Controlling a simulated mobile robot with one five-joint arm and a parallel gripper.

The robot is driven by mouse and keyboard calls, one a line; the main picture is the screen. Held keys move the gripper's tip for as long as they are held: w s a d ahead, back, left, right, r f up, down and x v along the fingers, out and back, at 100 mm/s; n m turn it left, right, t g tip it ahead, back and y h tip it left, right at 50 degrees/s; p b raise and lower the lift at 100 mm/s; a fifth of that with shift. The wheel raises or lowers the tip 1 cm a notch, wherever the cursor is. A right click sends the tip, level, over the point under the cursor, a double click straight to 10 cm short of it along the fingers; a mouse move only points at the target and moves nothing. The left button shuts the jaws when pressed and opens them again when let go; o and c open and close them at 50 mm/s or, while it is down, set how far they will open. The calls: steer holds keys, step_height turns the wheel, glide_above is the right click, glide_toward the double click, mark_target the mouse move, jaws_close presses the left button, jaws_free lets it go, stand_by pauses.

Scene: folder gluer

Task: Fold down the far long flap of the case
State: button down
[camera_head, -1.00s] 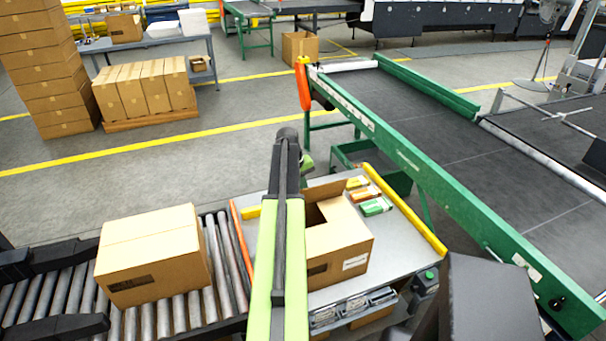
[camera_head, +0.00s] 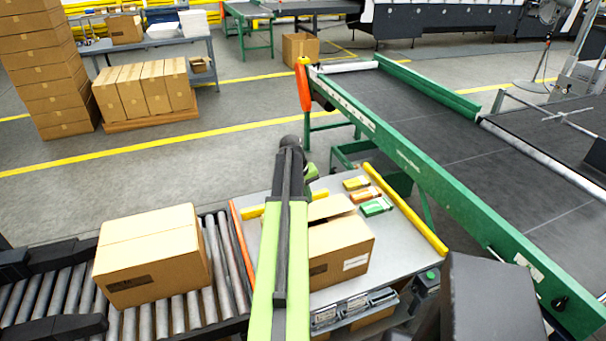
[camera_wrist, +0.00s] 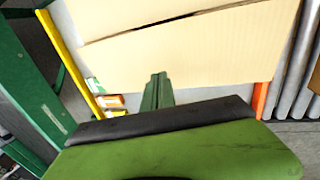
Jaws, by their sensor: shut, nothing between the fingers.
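The case (camera_head: 341,252) is a brown cardboard box on the grey packing table, partly hidden behind my arm in the head view. Its far long flap (camera_head: 332,207) leans inward over the top, slightly raised, with a narrow dark gap along its near edge. In the wrist view the far flap (camera_wrist: 200,55) is the broad panel below the slit, and the near flap (camera_wrist: 130,12) lies beyond the slit. My gripper (camera_wrist: 157,78) is shut and empty, its tips over the far flap's lower edge. Whether they touch is unclear. In the head view the fingertips are hidden.
The packing table (camera_head: 400,232) has a yellow rail (camera_head: 405,209) on its right and small cartons (camera_head: 375,206) behind the case. A closed box (camera_head: 152,255) sits on the roller conveyor (camera_head: 222,262) at left. A green-framed belt conveyor (camera_head: 430,170) stands at right.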

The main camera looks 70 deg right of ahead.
mark_target(313, 214)
steer(key=shift+s+a+f+b, duration=0.55)
steer(key=shift+a+f+b, duration=0.1)
steer(key=shift+f, duration=0.15)
steer(key=shift+s+a, duration=0.1)
steer(key=shift+s, duration=0.05)
steer(key=shift+s+a+f+b, duration=0.2)
steer(key=shift+a+f+b, duration=0.1)
steer(key=shift+f+b, duration=0.25)
steer(key=shift+s+a+f+b, duration=0.15)
steer(key=shift+a+f+b, duration=0.1)
steer(key=shift+f+b, duration=0.25)
steer(key=shift+r, duration=0.15)
step_height(313, 214, up, 9)
steer(key=p, duration=0.9)
